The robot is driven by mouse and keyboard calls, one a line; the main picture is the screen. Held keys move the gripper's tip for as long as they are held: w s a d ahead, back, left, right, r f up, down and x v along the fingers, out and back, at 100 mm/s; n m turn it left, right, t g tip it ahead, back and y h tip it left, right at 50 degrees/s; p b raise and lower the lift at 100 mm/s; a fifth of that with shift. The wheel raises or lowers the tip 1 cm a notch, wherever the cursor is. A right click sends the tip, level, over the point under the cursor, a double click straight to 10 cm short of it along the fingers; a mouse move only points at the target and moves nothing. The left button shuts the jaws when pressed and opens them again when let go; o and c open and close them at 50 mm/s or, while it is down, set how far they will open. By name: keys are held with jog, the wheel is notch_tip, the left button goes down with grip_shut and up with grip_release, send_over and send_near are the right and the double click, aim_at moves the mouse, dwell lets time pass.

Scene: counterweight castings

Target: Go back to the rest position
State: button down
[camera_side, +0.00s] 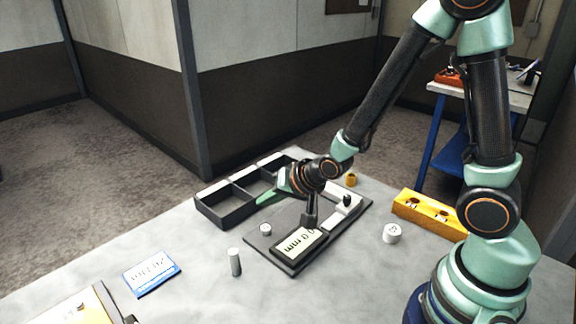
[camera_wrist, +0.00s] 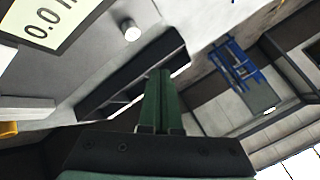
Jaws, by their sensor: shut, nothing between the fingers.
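My gripper (camera_side: 262,200) has green fingers pressed together with nothing between them. In the side view the fingers point left, in front of or over the right part of a black compartment tray (camera_side: 225,212); I cannot tell their height above it. In the wrist view the shut fingers (camera_wrist: 162,74) overlap the same tray (camera_wrist: 110,86). A dark gauge board (camera_side: 268,257) with a "0.0 mm" display (camera_side: 300,243) lies below and right of the fingers. The display also shows in the wrist view (camera_wrist: 45,28).
A grey cylinder (camera_side: 234,262) stands in front of the board. A blue-edged card (camera_side: 151,273) lies left of it. A white round weight (camera_side: 392,233) and a yellow block with holes (camera_side: 430,213) are at the right. A small yellow piece (camera_side: 351,180) is behind the board.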

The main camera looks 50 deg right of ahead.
jog(key=s+d+r+n+g, duration=0.1)
jog(key=s+d+r+n, duration=0.1)
jog(key=s+r+n, duration=0.2)
jog(key=s+d+r+n+g+h, duration=0.1)
jog(key=s+d+r+n+g, duration=0.1)
jog(key=s+r, duration=0.7)
notch_tip(320, 180, up, 3)
jog(key=shift+s+d+f+n+g, duration=0.1)
jog(key=shift+s+d+n+g, duration=0.15)
jog(key=shift+d+n, duration=0.5)
